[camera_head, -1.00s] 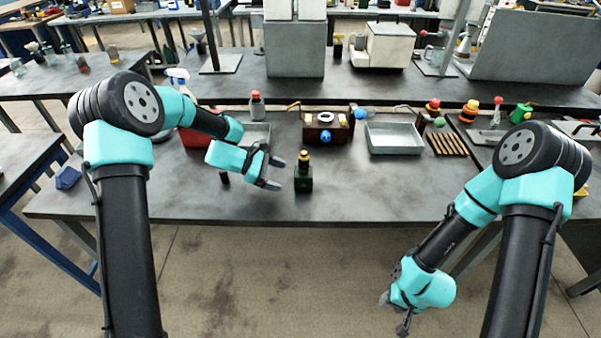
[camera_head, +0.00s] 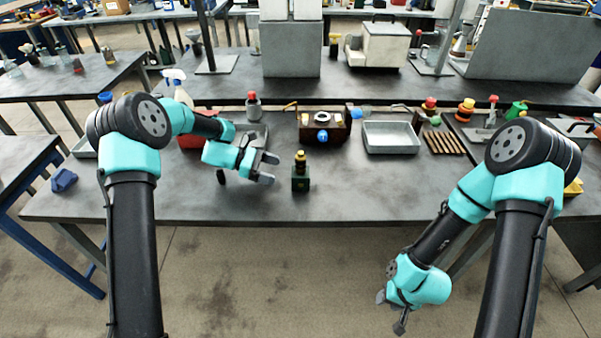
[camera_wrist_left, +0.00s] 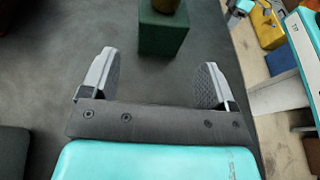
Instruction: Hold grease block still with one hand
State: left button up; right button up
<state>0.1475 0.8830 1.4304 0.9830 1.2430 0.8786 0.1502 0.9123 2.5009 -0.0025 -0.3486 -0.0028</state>
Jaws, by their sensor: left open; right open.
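The grease block is a dark green block (camera_head: 300,183) with a brass-coloured and dark fitting on top. It stands upright near the front edge of the table. My left gripper (camera_head: 271,169) is open and empty, just left of the block. In the left wrist view the block (camera_wrist_left: 162,36) lies ahead of and between the lines of the two open fingers (camera_wrist_left: 157,75), not touching them; its top is cut off by the frame. My right gripper (camera_head: 390,312) hangs low in front of the table, pointing down, open and far from the block.
A brown box device with a blue knob (camera_head: 321,128) stands behind the block. A grey metal tray (camera_head: 391,137) is right of it, then wooden strips (camera_head: 444,143). A red-capped bottle (camera_head: 254,107) stands behind my left gripper. The table's right front is clear.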

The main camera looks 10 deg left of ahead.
aim_at(297, 177)
pick_arm(q)
jog(key=shift+x, duration=4.5)
jog(key=shift+c, duration=0.5)
jog(key=c, duration=0.5)
jog(key=shift+o, duration=0.2)
pick_arm(e)
jog(key=o, duration=0.4)
